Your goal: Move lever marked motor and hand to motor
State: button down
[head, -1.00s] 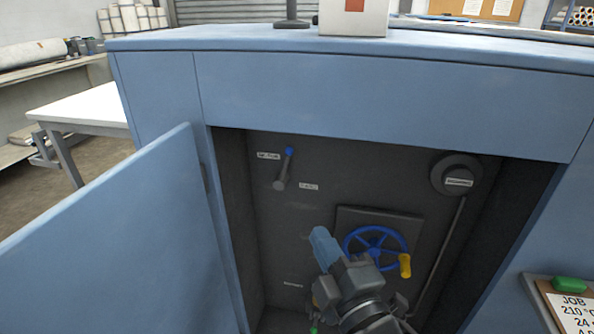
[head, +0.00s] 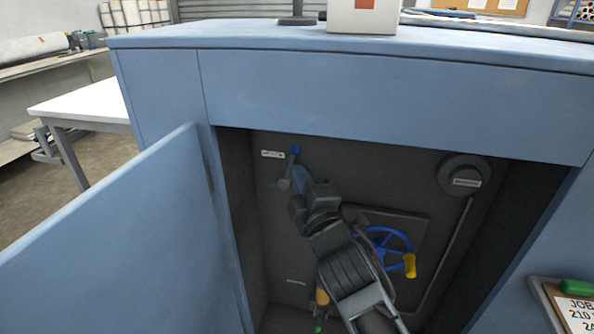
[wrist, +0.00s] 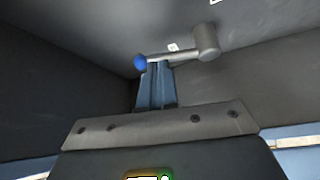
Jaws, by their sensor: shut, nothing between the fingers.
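The lever has a blue knob (head: 295,150) and a grey hub (head: 284,184) on the dark back panel inside the open cabinet. Its arm points up and slightly right from the hub, beside a small white label (head: 272,154) whose text is too blurred to read now. My gripper (head: 299,172) is shut and empty, just right of the lever arm in the head view. In the wrist view its blue fingertips (wrist: 156,66) are close beside the blue knob (wrist: 140,62), with the grey hub (wrist: 206,42) to the right. I cannot tell whether they touch the lever. The second label is hidden behind my gripper.
A blue handwheel with a yellow handle (head: 410,265) is behind and right of my arm. The open blue door (head: 120,240) is on the left. A clipboard (head: 575,312) is at lower right.

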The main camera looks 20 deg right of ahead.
aim_at(288, 167)
jog(key=shift+w+r, duration=0.1)
jog(key=shift+w, duration=0.75)
jog(key=shift+r+p, duration=0.15)
jog(key=shift+p, duration=0.3)
jog(key=shift+w+a+r+n+g+p, duration=0.3)
jog(key=shift+w+a+n+p, duration=0.35)
jog(key=shift+p, duration=0.6)
jog(key=shift+s, duration=0.1)
